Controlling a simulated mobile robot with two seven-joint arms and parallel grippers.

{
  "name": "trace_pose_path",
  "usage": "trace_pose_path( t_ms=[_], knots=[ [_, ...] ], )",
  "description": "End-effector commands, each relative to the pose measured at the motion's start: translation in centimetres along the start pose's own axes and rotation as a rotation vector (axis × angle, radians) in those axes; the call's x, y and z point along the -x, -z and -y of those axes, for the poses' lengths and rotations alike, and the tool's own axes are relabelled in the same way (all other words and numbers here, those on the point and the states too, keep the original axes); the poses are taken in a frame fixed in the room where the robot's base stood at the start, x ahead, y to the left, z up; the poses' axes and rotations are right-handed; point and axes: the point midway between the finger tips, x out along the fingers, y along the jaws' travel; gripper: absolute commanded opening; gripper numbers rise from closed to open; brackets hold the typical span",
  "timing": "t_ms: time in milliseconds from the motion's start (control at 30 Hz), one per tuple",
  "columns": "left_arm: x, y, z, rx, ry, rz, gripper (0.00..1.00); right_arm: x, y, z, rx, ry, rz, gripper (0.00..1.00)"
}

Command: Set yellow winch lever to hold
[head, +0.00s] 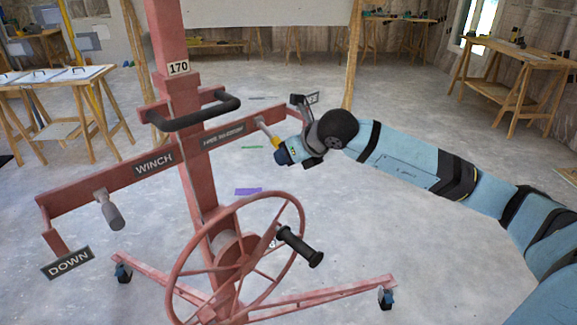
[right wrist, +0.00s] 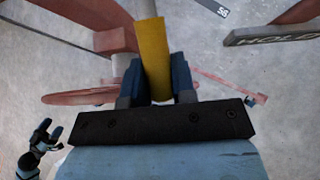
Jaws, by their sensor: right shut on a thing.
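The yellow winch lever (right wrist: 152,50) stands between the blue fingers of my right gripper (right wrist: 157,88) in the right wrist view. The fingers are shut on it. In the head view my right gripper (head: 279,148) is at the lever's yellow end, at the right part of the red crossbar (head: 75,195). The lever's pale shaft runs up-left from there to the bar. A HOLD sign (right wrist: 270,38) is at the upper right of the right wrist view, apart from the lever. My left gripper does not show in the head view.
The red lift mast (head: 180,100) has a black handle (head: 205,112) and a handwheel (head: 172,270) with a black knob (head: 300,246) below my right gripper. A grey lever (head: 112,213) and DOWN sign (head: 68,262) are at left. Workbenches stand behind.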

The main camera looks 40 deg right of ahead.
Motion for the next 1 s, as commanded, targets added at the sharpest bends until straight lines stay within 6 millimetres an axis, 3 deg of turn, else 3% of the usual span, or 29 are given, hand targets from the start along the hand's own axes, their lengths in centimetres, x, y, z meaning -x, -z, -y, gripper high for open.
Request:
trace_pose_path(
  t_ms=[600, 633, 700, 1000],
  knots=[
    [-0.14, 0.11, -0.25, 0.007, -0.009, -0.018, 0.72, -0.29, 0.10, 0.02, 0.004, -0.001, 0.028, 0.00],
    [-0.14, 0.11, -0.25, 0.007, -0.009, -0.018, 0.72, -0.30, 0.10, 0.02, 0.004, -0.001, 0.028, 0.31],
    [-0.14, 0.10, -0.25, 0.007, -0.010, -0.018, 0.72, -0.30, 0.10, 0.03, 0.003, -0.001, 0.028, 0.47],
    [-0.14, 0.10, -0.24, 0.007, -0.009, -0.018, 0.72, -0.20, 0.11, 0.04, 0.003, -0.001, 0.027, 0.50]
  ],
)
